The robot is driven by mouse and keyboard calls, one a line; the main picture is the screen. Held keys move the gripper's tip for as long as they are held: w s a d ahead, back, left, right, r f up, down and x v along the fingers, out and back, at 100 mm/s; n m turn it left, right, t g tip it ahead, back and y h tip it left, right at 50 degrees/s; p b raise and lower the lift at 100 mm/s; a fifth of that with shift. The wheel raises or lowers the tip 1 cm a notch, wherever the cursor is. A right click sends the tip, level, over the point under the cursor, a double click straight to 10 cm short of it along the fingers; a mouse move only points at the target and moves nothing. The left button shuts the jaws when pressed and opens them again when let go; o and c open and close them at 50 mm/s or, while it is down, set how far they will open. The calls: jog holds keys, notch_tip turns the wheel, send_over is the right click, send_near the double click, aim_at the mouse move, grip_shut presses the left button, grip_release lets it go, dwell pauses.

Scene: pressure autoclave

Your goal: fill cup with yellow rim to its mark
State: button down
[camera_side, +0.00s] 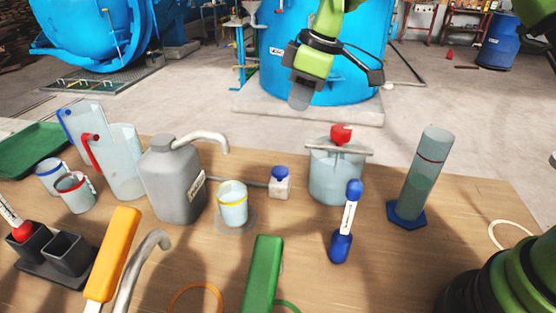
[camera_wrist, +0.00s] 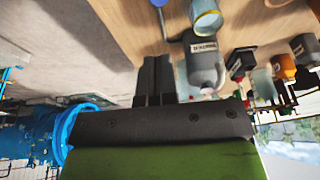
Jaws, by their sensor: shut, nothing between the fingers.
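The cup with the yellow rim (camera_side: 232,206) stands upright on a round grey plate (camera_side: 236,226) on the table. It is pale and translucent; I cannot make out its mark or liquid level. A grey canister (camera_side: 172,190) stands to its left, with its curved spout (camera_side: 205,138) above the cup area. A small white box with a blue knob (camera_side: 280,174) is to the cup's right, with a grey bar between. My gripper (camera_side: 299,98) is shut and empty, high beyond the table's far edge. The wrist view shows its fingers (camera_wrist: 154,82), the canister (camera_wrist: 203,60) and the cup (camera_wrist: 206,20).
Clear jugs (camera_side: 124,160), red- and blue-rimmed cups and a green tray (camera_side: 36,149) are left. Orange and green handles lie in front.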

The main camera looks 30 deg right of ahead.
send_near(283, 170)
jog(key=x, duration=0.5)
jog(key=shift+w+a+f, duration=0.1)
jog(key=shift+w+a, duration=0.35)
jog(key=shift+f, duration=0.75)
jog(key=shift+f, duration=1.35)
jog(key=shift+s, duration=0.1)
jog(key=r, duration=0.5)
jog(key=shift+w+r, duration=0.3)
jog(key=shift+r, duration=0.1)
jog(key=v, duration=0.9)
